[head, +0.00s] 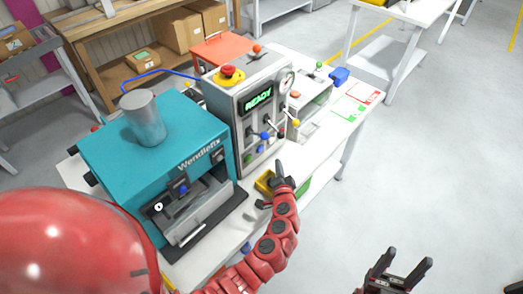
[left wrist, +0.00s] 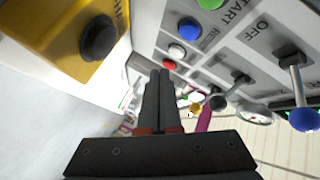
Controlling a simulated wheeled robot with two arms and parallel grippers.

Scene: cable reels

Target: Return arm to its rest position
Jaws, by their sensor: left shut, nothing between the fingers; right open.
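My left arm, red and jointed, comes in from the lower left in the head view. Its gripper (head: 280,176) is shut and empty, in front of the grey machine with the READY display (head: 258,99). In the left wrist view the left gripper (left wrist: 160,78) has its fingers together, below a panel of buttons and levers (left wrist: 205,50). My right gripper (head: 388,268) is open and empty over the floor at the bottom right of the head view.
A teal machine (head: 180,130) marked Wendlefix stands left on the white table (head: 340,115). Cardboard boxes (head: 180,30) sit on shelving behind. The floor (head: 440,150) at right is clear.

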